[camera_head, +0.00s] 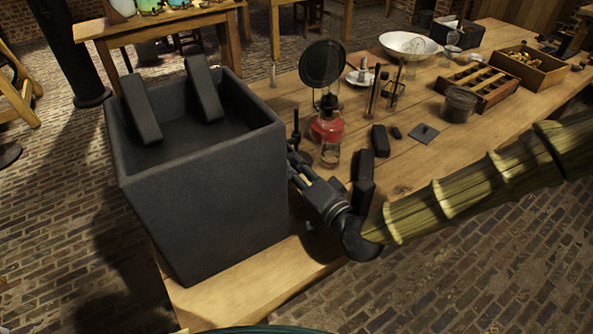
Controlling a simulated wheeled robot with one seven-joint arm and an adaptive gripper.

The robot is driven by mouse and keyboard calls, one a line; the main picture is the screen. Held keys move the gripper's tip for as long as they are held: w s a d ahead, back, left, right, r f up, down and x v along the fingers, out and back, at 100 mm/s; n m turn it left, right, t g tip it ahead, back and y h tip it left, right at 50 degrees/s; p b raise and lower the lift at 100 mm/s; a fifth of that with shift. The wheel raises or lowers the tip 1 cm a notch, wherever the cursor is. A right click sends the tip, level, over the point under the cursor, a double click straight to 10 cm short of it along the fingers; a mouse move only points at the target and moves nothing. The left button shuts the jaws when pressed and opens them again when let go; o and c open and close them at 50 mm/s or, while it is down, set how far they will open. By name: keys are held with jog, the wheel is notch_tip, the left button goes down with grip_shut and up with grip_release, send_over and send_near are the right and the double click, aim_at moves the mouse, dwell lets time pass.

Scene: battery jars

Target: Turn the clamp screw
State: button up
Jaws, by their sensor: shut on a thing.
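A large dark square jar (210,200) stands on the near left end of the wooden table. Two black slabs (141,108) stand tilted inside it. My gripper (294,160) reaches in from the right, beside the jar's right wall. Its fingers are shut on a small dark part, apparently the clamp screw, mostly hidden by the fingers. A thin dark upright piece (296,128) shows just above the fingertips; I cannot tell whether it belongs to the screw.
A red lamp (326,122) with a round dark reflector (322,63) stands just behind my gripper. Black blocks (380,140) lie to its right. Farther back are a white bowl (409,44), a slotted wooden rack (483,82) and a wooden box (530,70).

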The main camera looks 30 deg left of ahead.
jog(key=n+b, duration=0.1)
jog(key=n, duration=0.5)
jog(key=shift+n, duration=0.3)
dwell(0.5)
jog(key=o, duration=1)
jog(key=v, duration=1.2)
